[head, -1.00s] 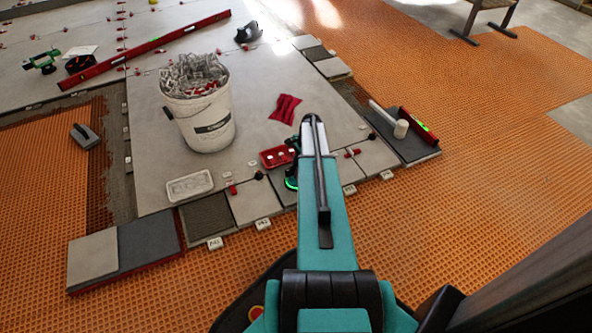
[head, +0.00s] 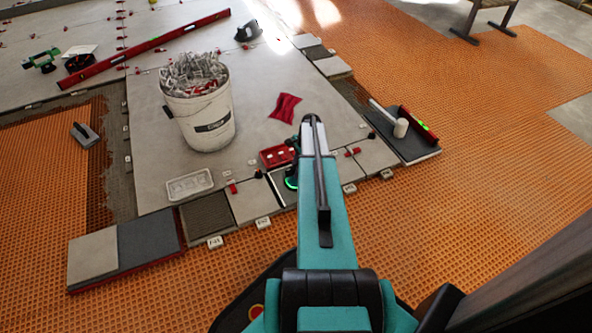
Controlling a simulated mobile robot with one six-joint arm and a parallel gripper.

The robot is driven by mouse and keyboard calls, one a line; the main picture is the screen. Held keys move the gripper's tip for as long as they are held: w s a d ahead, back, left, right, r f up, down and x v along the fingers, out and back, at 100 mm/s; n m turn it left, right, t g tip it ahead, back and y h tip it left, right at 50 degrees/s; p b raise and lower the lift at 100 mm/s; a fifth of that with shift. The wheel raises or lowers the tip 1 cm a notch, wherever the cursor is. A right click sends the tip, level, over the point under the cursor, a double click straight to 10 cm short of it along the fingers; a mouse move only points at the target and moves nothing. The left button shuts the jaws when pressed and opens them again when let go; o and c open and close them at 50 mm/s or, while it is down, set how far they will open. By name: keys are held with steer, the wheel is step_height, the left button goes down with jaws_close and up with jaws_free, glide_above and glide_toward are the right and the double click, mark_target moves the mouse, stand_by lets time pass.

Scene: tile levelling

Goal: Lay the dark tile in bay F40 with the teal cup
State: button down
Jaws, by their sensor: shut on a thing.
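The teal cup (head: 291,183), with a bright green ring, sits low beside my arm in the front tile row. My gripper (head: 293,148) is at the cup, mostly hidden behind my own arm, and is shut on it. A dark patch with a pale left edge, seemingly a dark tile (head: 281,189), lies under and left of the cup. I cannot tell whether it rests or hangs there. Another dark tile (head: 150,243) lies at the front left beside a light tile (head: 94,256). The F40 label cannot be read here.
A white bucket of clips (head: 205,125) stands on the laid tiles. A red tray (head: 277,157), red cloth (head: 286,107) and pale tray (head: 190,185) lie nearby. A dark mortar bay (head: 208,217) is at left. Orange matting is clear at right.

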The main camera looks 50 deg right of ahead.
steer(key=c, duration=1.6)
jaws_free()
steer(key=shift+o, duration=0.2)
steer(key=p+v, duration=0.5)
steer(key=v, duration=0.8)
steer(key=shift+r, duration=0.4)
steer(key=shift+s+d, duration=0.1)
steer(key=shift+d, duration=0.05)
